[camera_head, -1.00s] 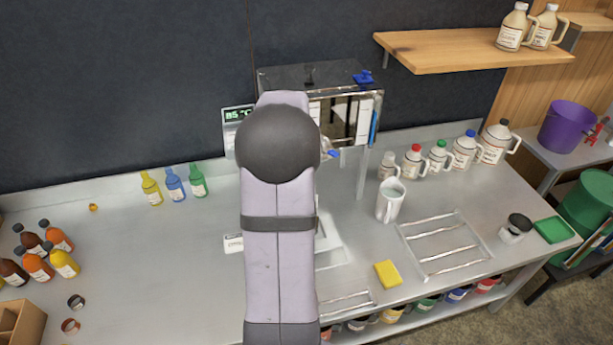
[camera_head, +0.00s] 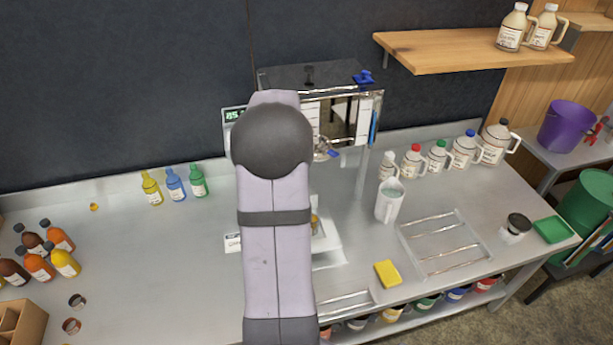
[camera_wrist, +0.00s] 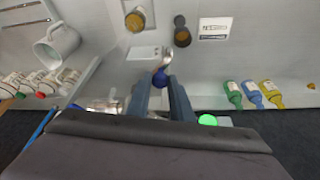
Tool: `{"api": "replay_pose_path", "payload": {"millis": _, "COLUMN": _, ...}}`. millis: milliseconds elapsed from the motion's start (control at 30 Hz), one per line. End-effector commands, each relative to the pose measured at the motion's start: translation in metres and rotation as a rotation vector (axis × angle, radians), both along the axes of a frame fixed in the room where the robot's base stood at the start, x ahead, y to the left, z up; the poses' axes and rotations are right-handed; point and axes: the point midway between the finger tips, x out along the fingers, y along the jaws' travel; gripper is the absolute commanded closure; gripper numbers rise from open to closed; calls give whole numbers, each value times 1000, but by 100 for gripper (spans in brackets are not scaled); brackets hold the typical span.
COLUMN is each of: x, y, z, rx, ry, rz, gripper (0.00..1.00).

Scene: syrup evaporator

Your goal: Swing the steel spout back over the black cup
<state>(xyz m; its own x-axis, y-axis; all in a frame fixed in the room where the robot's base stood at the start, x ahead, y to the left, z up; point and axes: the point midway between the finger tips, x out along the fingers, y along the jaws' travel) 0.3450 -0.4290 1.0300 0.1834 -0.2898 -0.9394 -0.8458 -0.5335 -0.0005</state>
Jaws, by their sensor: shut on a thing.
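The spout's bright end sticks out beyond the fingertips, toward the gap between a white block and the black cup (camera_wrist: 182,32). The black cup stands just past the spout's end, slightly to its right. An amber-filled cup (camera_wrist: 135,20) stands left of the black cup; it also shows partly beside my arm in the head view (camera_head: 315,224). My arm hides the gripper, spout and black cup in the head view.
The steel evaporator (camera_head: 340,115) stands at the back behind my arm. A white mug (camera_head: 389,202), yellow sponge (camera_head: 387,274) and rack (camera_head: 440,245) lie to the right. Small yellow, blue and green bottles (camera_head: 174,186) stand left. The counter at centre left is clear.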

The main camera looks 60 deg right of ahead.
Motion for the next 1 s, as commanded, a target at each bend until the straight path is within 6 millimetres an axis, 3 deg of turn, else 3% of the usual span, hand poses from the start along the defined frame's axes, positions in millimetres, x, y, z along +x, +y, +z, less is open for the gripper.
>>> {"api": "replay_pose_path", "payload": {"millis": 1000, "x": 22, "y": -1, "z": 0, "rx": -1, "ry": -1, "rz": 1, "gripper": 94}}
